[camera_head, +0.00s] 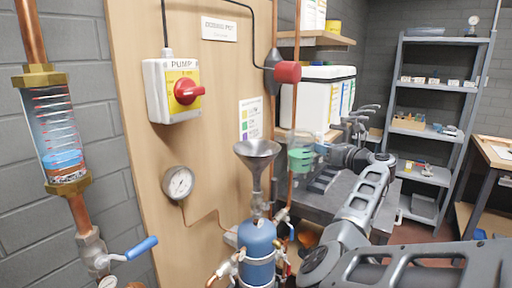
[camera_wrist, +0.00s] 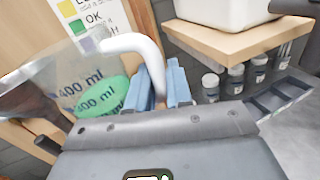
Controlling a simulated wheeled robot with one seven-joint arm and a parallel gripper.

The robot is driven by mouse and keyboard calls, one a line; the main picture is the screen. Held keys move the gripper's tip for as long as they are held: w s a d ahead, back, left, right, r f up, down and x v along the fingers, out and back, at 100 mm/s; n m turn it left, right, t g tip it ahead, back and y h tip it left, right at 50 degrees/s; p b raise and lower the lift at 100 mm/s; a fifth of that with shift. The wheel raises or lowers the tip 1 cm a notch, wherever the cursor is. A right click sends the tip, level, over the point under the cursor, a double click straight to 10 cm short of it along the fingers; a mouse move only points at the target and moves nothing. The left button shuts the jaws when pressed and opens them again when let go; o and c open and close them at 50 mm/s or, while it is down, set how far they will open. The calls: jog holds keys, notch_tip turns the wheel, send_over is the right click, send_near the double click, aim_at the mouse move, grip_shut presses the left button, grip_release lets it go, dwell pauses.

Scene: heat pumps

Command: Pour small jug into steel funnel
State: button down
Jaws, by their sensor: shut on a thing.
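The small jug (camera_head: 301,158) is clear, with green liquid in it and a white handle that shows in the wrist view (camera_wrist: 149,52). My gripper (camera_wrist: 160,88) has its blue fingers shut on the handle. In the head view my gripper (camera_head: 321,152) reaches the jug from the right. The jug looks about upright, held above the bench and just right of the steel funnel (camera_head: 258,150). The funnel stands mouth up over a blue tank (camera_head: 257,250). In the wrist view part of the funnel (camera_wrist: 22,92) shows at the left edge, close beside the jug.
A vertical copper pipe (camera_head: 297,100) runs close to the jug. A red pump switch (camera_head: 184,91), a pressure gauge (camera_head: 179,183) and a red-ended fitting (camera_head: 287,72) are on the wooden panel. A shelf (camera_wrist: 235,42) with small jars beneath is at upper right in the wrist view.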

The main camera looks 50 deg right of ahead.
aim_at(319, 135)
jog(key=shift+w+a+r+n, duration=0.1)
jog(key=shift+a+r+n, duration=0.1)
jog(key=shift+r+n, duration=0.3)
jog(key=shift+a+r+n, duration=0.15)
jog(key=shift+r+n, duration=0.15)
jog(key=shift+r, duration=0.25)
jog(key=shift+w+a+r+n+g+b, duration=0.2)
jog(key=shift+a+r+n, duration=0.1)
jog(key=shift+r+n, duration=0.2)
jog(key=shift+w+a+r+n+g+b, duration=0.15)
jog(key=shift+a+r+n, duration=0.2)
jog(key=shift+r, duration=0.25)
jog(key=w+a+r+n, duration=0.1)
jog(key=a+r+n, duration=0.2)
jog(key=r, duration=0.5)
jog(key=shift+w+a+n+g+h, duration=0.15)
jog(key=shift+a+n+g+h, duration=0.25)
jog(key=shift+n, duration=0.35)
jog(key=shift+w+a+b, duration=0.1)
jog(key=shift+b, duration=0.3)
jog(key=shift+a+r+n, duration=0.15)
jog(key=shift+r+n, duration=0.25)
jog(key=shift+w+a+r+n+g, duration=0.1)
jog(key=shift+a+r+n+g, duration=0.15)
jog(key=shift+r+n, duration=0.3)
jog(key=shift+w+a+r+n+b, duration=0.25)
jog(key=shift+a+n+b, duration=0.35)
jog(key=shift+b, duration=0.5)
